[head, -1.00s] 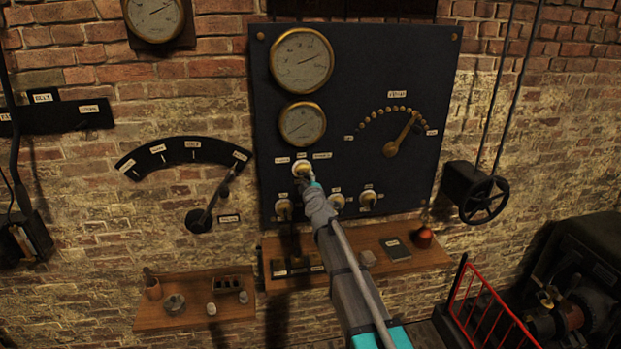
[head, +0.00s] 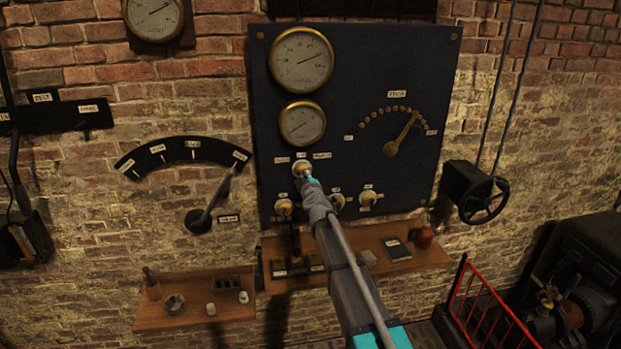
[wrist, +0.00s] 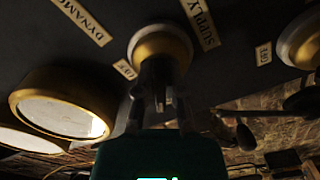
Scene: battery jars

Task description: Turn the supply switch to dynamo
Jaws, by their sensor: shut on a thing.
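The supply switch (head: 301,167) is a round white-and-brass rotary switch on the dark panel, below the two gauges. In the wrist view the switch (wrist: 160,45) is close, with a SUPPLY label (wrist: 200,22) and a DYNAMO label (wrist: 82,20) beside it. A small label (wrist: 125,69) near it is hard to read. My gripper (head: 307,176) reaches up to the switch. In the wrist view my gripper (wrist: 158,100) is shut on the switch's handle, which is dark and partly hidden by the fingers. Which position the handle points to is unclear.
Two smaller switches (head: 284,207) and (head: 369,198) flank the arm lower on the panel, with a third (head: 338,201) close to it. A brass dial lever (head: 403,135) is at right. A wooden shelf (head: 425,258) juts out below. A red railing (head: 490,310) stands lower right.

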